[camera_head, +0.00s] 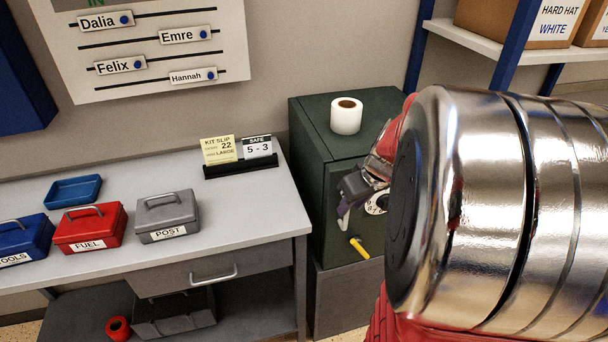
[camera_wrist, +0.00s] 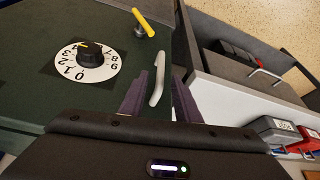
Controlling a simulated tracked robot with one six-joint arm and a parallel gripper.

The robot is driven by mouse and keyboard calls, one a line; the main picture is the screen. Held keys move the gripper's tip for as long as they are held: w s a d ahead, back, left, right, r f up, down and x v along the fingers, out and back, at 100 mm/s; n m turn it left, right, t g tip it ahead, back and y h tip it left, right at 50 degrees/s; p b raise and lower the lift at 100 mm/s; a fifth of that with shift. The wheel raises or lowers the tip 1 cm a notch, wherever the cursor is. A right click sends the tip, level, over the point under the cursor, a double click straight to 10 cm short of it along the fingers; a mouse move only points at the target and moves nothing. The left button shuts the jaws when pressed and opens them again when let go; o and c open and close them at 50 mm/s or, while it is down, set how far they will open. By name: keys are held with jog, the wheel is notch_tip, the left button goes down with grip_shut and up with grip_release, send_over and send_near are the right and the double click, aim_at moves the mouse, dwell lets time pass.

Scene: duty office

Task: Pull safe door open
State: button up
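The dark green safe (camera_head: 310,150) stands right of the desk; its door (camera_wrist: 40,100) looks shut. In the wrist view, the pale bar handle (camera_wrist: 158,78) is near the door's edge. My gripper (camera_wrist: 158,95) is open, with one purple finger on each side of the handle and visible gaps. The numbered dial (camera_wrist: 87,61) and yellow lever (camera_wrist: 145,22) are on the door; the lever also shows in the head view (camera_head: 358,248).
A paper roll (camera_head: 346,115) stands on the safe. The desk (camera_head: 250,205) beside it holds cash boxes, a blue tray (camera_head: 74,190) and a card reading SAFE 5 - 3 (camera_head: 258,147). A shelf (camera_head: 470,40) with cartons is at the upper right.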

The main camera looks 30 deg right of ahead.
aim_at(345, 227)
jog(key=shift+x, duration=2.15)
jog(key=shift+c, duration=0.3)
grip_shut()
